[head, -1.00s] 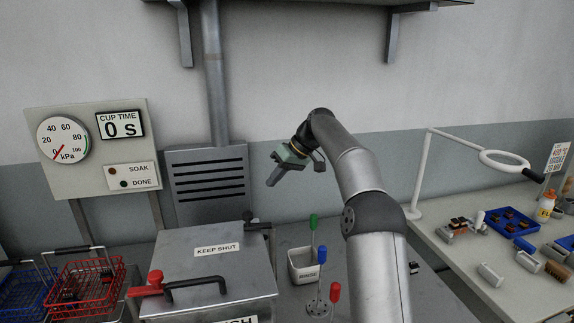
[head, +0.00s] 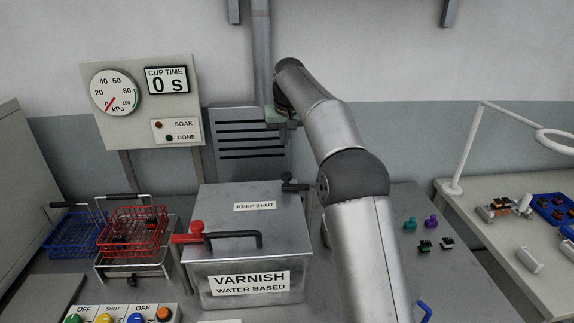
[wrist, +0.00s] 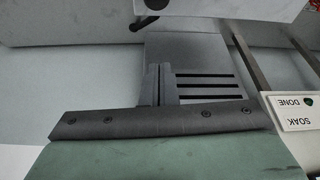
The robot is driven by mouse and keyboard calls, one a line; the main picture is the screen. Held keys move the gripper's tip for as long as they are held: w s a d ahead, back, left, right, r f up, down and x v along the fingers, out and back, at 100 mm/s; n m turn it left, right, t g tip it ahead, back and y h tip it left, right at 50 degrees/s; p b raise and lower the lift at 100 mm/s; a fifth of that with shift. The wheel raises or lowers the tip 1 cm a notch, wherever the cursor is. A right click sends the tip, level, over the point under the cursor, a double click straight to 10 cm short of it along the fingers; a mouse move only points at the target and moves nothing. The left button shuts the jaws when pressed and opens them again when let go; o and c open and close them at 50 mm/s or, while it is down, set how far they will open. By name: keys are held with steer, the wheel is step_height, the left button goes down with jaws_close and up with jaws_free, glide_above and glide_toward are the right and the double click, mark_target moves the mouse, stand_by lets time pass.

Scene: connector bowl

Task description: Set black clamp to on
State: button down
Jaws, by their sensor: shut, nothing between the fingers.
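The black clamp (head: 291,184) sits at the back right corner of the varnish tank (head: 240,270). Its dark handle reaches right towards my arm, which may hide part of it. In the head view my gripper is mostly hidden behind my forearm; only a bit of its green body shows in front of the vent panel, above and behind the clamp. In the wrist view my gripper (wrist: 159,72) is shut and empty, its fingers together. A dark knob-like part (wrist: 155,4) shows at that view's top edge; I cannot tell whether it is the clamp.
A red clamp (head: 193,233) is at the tank's left side, and a black handle (head: 235,238) is on its lid. Red (head: 133,228) and blue (head: 75,228) baskets stand left. Buttons (head: 105,316) line the front. The gauge panel (head: 150,105) is behind. Small connectors (head: 425,246) lie right.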

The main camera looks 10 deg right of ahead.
steer(key=f, duration=0.3)
steer(key=f+p, duration=0.1)
steer(key=f, duration=0.4)
steer(key=shift+w+f, duration=0.25)
steer(key=shift+f, duration=0.1)
steer(key=shift+s+d+f, duration=0.1)
steer(key=shift+s, duration=0.65)
